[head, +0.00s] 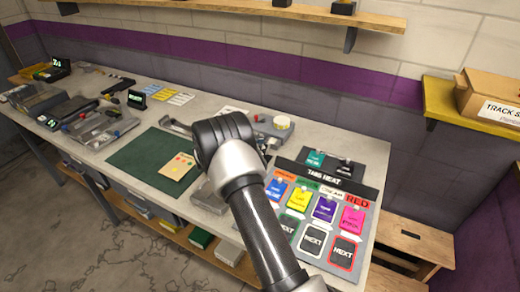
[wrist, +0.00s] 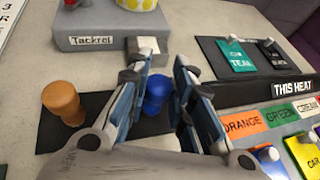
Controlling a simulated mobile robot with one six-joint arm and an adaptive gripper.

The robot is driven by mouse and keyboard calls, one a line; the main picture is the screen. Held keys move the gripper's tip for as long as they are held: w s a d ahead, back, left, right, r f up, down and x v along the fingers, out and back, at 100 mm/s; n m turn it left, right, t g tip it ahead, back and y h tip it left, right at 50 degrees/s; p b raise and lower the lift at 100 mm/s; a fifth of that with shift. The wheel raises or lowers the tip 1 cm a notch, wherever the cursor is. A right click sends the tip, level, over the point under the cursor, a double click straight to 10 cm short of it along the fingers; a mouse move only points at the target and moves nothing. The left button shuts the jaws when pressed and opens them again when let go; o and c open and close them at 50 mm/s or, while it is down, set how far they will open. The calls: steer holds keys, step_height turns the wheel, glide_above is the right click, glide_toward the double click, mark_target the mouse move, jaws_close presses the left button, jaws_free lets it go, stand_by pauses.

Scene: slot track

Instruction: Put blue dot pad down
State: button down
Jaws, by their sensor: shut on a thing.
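In the wrist view, my gripper (wrist: 160,72) reaches down with its two fingers on either side of the blue dot pad (wrist: 156,88), a round blue knob. The gripper is shut on it. The pad's lower part is hidden by the fingers, and I cannot tell whether it touches the dark mat (wrist: 98,104) under it. In the head view, my arm hides the gripper and the blue pad.
A similar orange-brown knob (wrist: 62,100) stands left of the gripper. A grey box labelled Tackrel (wrist: 100,38) is just behind. The THIS HEAT board (head: 318,178) with coloured cards lies right. A green mat (head: 130,160) lies left.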

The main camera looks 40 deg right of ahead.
steer(key=shift+r, duration=0.1)
steer(key=c, duration=1.4)
jaws_free()
